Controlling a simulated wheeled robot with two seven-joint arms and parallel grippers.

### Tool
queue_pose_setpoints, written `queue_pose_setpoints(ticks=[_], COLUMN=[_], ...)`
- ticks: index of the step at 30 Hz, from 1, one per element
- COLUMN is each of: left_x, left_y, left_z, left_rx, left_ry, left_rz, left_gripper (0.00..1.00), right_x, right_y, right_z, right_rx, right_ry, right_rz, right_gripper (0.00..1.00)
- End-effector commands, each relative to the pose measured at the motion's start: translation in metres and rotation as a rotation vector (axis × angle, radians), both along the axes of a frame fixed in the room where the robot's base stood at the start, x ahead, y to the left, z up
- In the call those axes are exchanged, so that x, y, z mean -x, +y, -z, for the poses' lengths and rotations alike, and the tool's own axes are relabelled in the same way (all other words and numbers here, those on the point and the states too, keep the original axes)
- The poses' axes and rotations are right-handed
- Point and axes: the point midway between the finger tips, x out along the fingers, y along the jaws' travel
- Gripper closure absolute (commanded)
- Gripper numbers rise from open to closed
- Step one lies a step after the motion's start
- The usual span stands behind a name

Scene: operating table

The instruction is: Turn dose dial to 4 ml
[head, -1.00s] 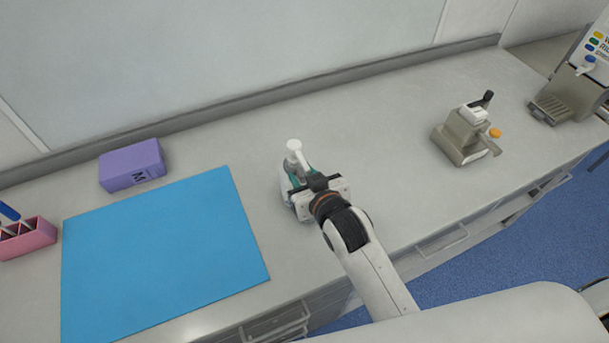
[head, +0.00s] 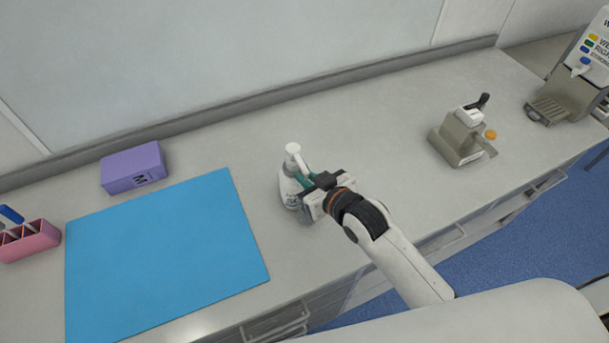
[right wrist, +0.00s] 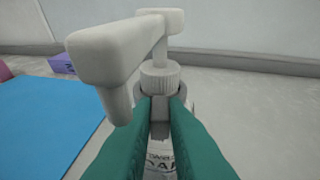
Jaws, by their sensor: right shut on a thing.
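A white pump bottle (head: 289,190) with a printed label stands on the counter, right of the blue mat. Its pump head (head: 293,149) is on top; the right wrist view shows the nozzle (right wrist: 110,55) reaching toward the camera above a ridged collar (right wrist: 160,78). My right gripper (head: 304,181) is at the bottle's right side. Its green fingers (right wrist: 160,105) are shut on the bottle just below the collar, hiding part of the label. I cannot make out dose marks or a reading on any dial. My left gripper is not in view.
The blue mat (head: 160,255), a purple box (head: 133,168) and a pink holder (head: 29,240) are at left. A beige device (head: 460,138) with an orange knob (head: 491,135) and a larger machine (head: 570,90) stand at right. Counter between bottle and beige device is clear.

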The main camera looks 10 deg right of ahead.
Motion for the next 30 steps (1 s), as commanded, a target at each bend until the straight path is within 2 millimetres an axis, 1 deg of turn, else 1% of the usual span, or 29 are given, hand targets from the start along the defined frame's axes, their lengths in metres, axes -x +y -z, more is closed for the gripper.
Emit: queue_pose_setpoints(ticks=[2,5,11,17,24,30], left_x=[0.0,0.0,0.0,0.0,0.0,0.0], left_y=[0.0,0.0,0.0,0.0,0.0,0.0], left_z=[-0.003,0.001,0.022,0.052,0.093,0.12], left_rx=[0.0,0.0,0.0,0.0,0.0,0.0], left_ry=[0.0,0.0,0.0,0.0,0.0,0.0], left_rz=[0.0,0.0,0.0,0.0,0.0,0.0], left_gripper=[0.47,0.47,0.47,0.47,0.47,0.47], right_x=[-0.002,-0.005,-0.01,-0.013,-0.017,-0.019], right_y=[-0.007,-0.011,-0.017,-0.021,-0.024,-0.025], right_z=[-0.001,0.002,0.005,0.008,0.008,0.006], right_rx=[0.012,0.015,0.012,0.009,0.008,0.004], right_ry=[-0.002,-0.002,-0.005,-0.005,-0.007,-0.004], right_rz=[-0.062,-0.145,-0.28,-0.384,-0.485,-0.544], right_gripper=[1.0,1.0,1.0,1.0,1.0,1.0])
